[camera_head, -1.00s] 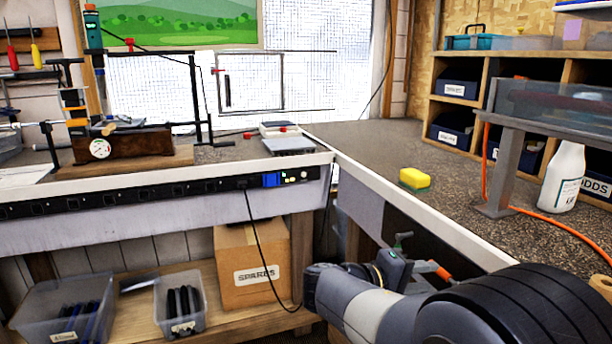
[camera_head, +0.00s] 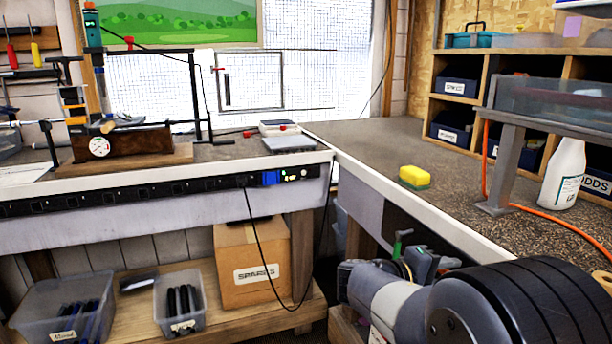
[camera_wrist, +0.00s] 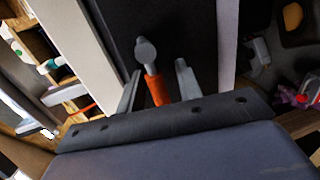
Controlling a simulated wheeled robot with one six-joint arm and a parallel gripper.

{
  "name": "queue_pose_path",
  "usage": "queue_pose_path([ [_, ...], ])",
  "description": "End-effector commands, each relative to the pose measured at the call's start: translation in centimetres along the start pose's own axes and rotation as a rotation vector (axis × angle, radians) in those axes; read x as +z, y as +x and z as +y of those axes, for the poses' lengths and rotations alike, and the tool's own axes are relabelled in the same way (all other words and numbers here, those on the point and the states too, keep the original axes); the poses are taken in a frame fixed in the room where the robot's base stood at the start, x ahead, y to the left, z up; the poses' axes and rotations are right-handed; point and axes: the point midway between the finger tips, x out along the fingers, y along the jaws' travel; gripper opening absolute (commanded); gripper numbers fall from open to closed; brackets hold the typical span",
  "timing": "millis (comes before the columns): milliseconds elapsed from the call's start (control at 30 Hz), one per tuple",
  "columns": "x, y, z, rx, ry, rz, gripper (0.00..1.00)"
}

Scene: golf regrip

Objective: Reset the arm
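My arm reaches in from the lower right in the head view and is bent low in front of the right bench. My gripper (camera_wrist: 158,68) shows in the wrist view with its two grey fingers apart. A grey-headed part with an orange stem (camera_wrist: 158,90) shows between the fingers, with gaps on both sides. I cannot tell how far beyond the fingers it lies. A dark panel (camera_wrist: 185,28) is behind it. In the head view the fingers are mostly hidden by my wrist, and a small green part (camera_head: 400,243) shows beside it.
The right bench (camera_head: 375,150) has a yellow sponge (camera_head: 414,176), a white spray bottle (camera_head: 563,177) and an orange hose (camera_head: 545,225). Its front edge is close to my arm. A cardboard spares box (camera_head: 250,262) and grey bins (camera_head: 180,302) stand on the low shelf at left.

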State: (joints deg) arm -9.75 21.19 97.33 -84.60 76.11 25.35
Motion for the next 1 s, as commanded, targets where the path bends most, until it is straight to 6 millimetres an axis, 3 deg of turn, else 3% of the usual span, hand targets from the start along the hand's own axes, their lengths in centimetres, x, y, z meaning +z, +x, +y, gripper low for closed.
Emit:
queue_pose_path([
  [400,0.0,-0.1,-0.3,0.000,-0.191,-0.037,0.34],
  [1000,0.6,0.0,-0.6,-0.006,-0.219,-0.048,0.34],
])
